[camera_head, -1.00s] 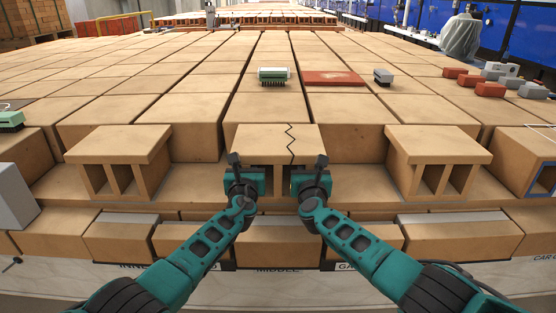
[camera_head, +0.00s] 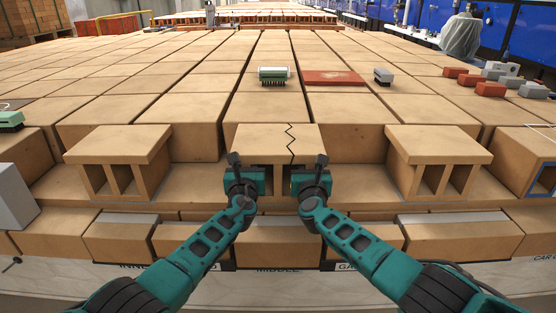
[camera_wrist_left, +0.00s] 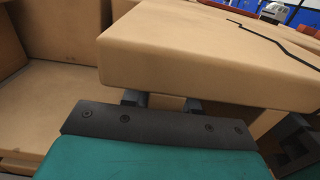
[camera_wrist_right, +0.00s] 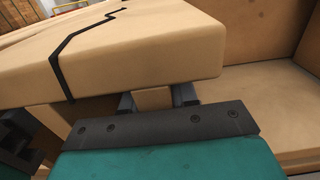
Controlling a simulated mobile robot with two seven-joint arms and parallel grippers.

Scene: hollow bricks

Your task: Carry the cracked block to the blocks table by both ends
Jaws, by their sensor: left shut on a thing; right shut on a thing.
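The cracked block (camera_head: 262,137) is a tan hollow brick with a dark jagged crack down its top, right of its middle. It sits on the brick ledge in the middle of the head view. My left gripper (camera_head: 247,180) is shut on its left end, under the top slab. My right gripper (camera_head: 310,180) is shut on its right end at the same height. The block's top and crack show in the left wrist view (camera_wrist_left: 190,50) and the right wrist view (camera_wrist_right: 130,65). The fingertips are mostly hidden beneath the slab. No blocks table can be made out.
Uncracked hollow blocks stand on the ledge at left (camera_head: 118,145) and right (camera_head: 437,146), with gaps between. Behind is a wide brick deck holding a green brush (camera_head: 273,76), a red plate (camera_head: 333,78) and a small grey block (camera_head: 383,76). A grey box (camera_head: 14,198) is at far left.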

